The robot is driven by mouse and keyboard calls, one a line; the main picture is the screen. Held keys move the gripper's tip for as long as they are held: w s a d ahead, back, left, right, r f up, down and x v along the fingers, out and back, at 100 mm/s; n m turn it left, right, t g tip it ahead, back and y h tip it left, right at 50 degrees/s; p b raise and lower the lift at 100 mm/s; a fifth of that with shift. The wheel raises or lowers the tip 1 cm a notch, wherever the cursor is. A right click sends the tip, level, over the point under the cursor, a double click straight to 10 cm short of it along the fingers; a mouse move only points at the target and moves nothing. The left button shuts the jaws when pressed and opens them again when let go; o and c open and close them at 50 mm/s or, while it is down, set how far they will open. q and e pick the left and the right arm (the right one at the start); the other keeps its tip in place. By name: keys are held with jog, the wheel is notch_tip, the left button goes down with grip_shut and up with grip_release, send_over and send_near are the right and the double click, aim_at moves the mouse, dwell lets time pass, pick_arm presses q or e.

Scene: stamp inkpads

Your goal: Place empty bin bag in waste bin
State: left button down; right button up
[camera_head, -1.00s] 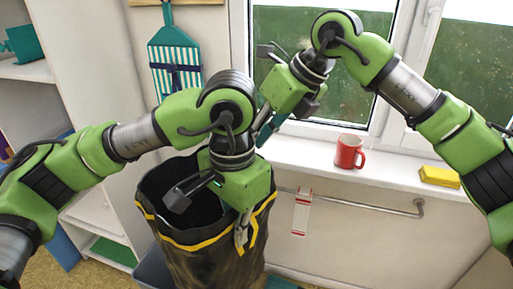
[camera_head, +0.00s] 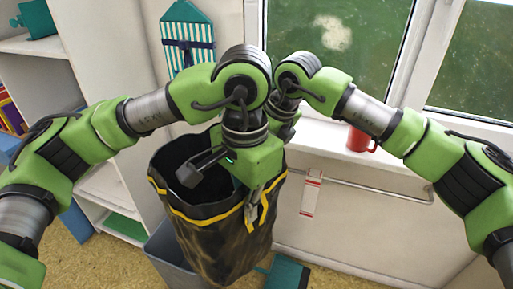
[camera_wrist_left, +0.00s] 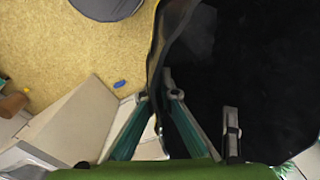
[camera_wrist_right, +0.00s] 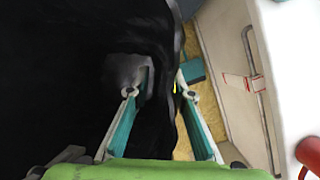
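The black bin bag (camera_head: 222,245), with a yellow drawstring, hangs wide open and slightly tilted in the head view. The grey waste bin (camera_head: 172,258) stands behind and below it, partly hidden. My left gripper (camera_head: 250,212) is at the bag's near right rim; in the left wrist view its fingers (camera_wrist_left: 157,95) close in on the bag's edge, bag interior to the right. My right gripper is mostly hidden behind the left arm in the head view. In the right wrist view its fingers (camera_wrist_right: 157,88) are apart, on either side of the bag's rim.
A red mug (camera_head: 360,139) stands on the window sill. A rail (camera_head: 385,188) with a hanging red-and-white tag (camera_head: 311,194) runs along the wall below. A teal dustpan-like item (camera_head: 287,272) lies on the floor. White shelves stand at the left.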

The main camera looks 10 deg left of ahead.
jog(key=shift+a+f, duration=0.15)
jog(key=shift+f, duration=0.15)
grip_shut()
pick_arm(q)
jog(key=c, duration=2.2)
grip_release()
jog(key=shift+w, duration=0.1)
